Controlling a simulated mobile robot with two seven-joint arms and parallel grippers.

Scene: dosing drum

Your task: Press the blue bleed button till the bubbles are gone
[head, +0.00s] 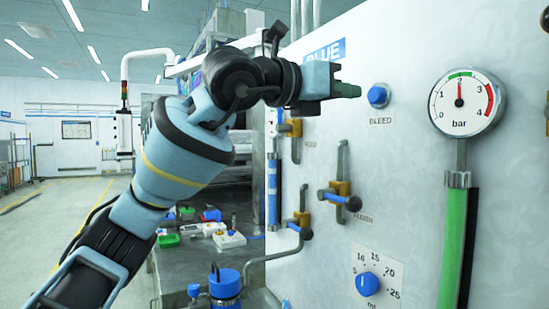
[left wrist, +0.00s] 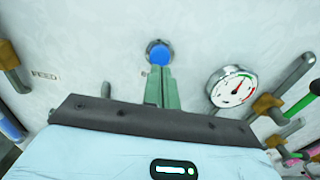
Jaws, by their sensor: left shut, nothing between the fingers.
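The blue bleed button (head: 378,96) sits in a metal ring on the white panel, above the word BLEED. My left gripper (head: 356,91) is shut and empty, its green fingertips pointing at the button from the left. In the left wrist view the button (left wrist: 159,54) shows just beyond the shut fingertips (left wrist: 159,68), which overlap its lower edge. I cannot tell whether the tips touch it. My right gripper is not in view.
A round gauge (head: 467,103) right of the button reads about 2 bar. Below are brass valves with blue handles (head: 340,198), a blue dosing knob (head: 369,285) and a green tube (head: 453,247). A bench (head: 190,262) with small items stands at the lower left.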

